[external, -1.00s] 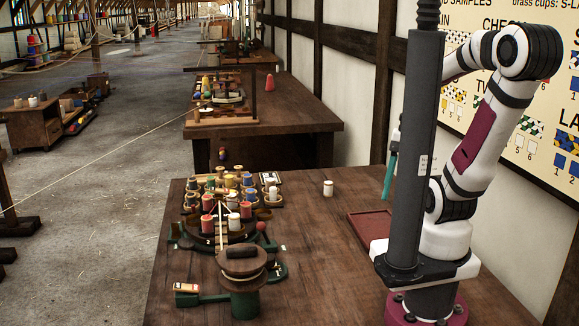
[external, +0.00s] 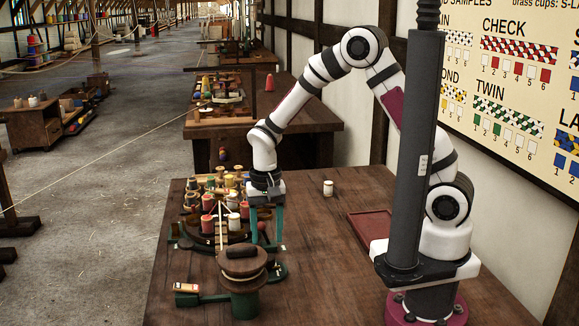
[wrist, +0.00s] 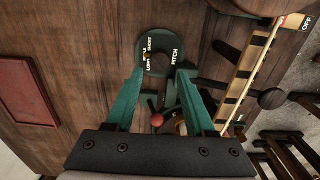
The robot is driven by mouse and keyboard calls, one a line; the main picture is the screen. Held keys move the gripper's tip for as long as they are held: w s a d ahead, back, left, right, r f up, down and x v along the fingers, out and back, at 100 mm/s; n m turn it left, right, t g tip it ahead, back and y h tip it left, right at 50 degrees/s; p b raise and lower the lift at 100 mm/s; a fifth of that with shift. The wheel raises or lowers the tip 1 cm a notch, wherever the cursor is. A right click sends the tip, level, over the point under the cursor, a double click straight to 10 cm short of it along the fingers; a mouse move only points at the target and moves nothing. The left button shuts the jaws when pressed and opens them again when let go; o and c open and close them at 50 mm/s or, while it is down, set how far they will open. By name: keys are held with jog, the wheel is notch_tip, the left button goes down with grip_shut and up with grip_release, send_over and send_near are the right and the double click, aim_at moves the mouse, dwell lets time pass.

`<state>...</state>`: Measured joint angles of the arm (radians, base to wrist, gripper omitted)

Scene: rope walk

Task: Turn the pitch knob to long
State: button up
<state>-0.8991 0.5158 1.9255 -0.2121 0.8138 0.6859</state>
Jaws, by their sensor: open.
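The pitch dial (wrist: 158,38), a round dark green plate with white lettering including PITCH, LONG and SHORT, lies ahead of my fingertips in the wrist view. Its middle looks brown and holds a small yellowish mark, and I cannot tell the knob's setting. My gripper (external: 266,242) is open and empty, its two green fingers pointing down at the right side of the rope machine. In the wrist view, my gripper (wrist: 158,74) has its fingertips spread at the dial's near edge. Whether they touch anything is unclear.
A red ball (wrist: 156,119) on a dark rod lies between my fingers, nearer the palm. A wooden drum (external: 242,260) stands in front, and several coloured bobbins (external: 208,202) stand behind left. A white bobbin (external: 328,188) and a red tray (external: 370,228) stand right.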

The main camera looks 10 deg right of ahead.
notch_tip(320, 180, down, 6)
jog(key=shift+r, duration=0.15)
jog(key=shift+c, duration=0.2)
grip_shut()
